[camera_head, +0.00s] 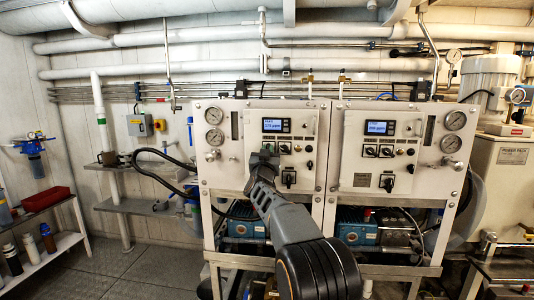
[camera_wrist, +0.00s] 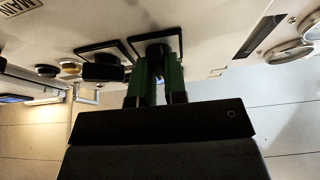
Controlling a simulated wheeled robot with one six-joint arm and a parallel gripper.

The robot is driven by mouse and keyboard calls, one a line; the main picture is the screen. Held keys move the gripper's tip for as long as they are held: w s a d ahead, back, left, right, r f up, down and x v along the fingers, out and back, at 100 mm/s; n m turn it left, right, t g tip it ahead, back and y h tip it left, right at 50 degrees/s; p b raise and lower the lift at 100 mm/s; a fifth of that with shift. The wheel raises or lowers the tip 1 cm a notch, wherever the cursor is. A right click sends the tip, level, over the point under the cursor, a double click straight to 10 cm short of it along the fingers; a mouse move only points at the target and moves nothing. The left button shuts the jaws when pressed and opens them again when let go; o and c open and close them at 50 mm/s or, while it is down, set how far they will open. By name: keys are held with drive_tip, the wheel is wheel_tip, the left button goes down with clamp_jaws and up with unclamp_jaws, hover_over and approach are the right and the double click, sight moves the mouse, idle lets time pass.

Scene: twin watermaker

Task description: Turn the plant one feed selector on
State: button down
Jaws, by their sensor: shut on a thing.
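The left control panel (camera_head: 235,175) has a lit display (camera_head: 276,125) with a row of selectors below it. My gripper (camera_head: 264,158) is at the left end of that row and hides what is behind it. In the wrist view, which looks upside down, my gripper's green fingers (camera_wrist: 156,88) are shut on a black selector knob (camera_wrist: 157,50) on a square black plate. I take this as the plant one feed selector; its label is not readable. A second black selector (camera_wrist: 103,70) is close beside it, and it also shows in the head view (camera_head: 284,148).
A larger main switch (camera_head: 289,178) is below the row. Gauges (camera_head: 214,116) are at the panel's left. A similar right panel (camera_head: 375,160) stands beside it. Pumps (camera_head: 358,225) sit under the panels. Floor at the left (camera_head: 120,265) is clear.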

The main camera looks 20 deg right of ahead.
drive_tip(key=shift+r, duration=0.15)
drive_tip(key=c, duration=1.2)
unclamp_jaws()
drive_tip(key=shift+o, duration=0.2)
drive_tip(key=shift+f, duration=0.2)
drive_tip(key=b+v, duration=0.3)
drive_tip(key=v, duration=1)
drive_tip(key=shift+s+a+b, duration=0.2)
drive_tip(key=shift+s+b, duration=0.1)
drive_tip(key=shift+f, duration=0.1)
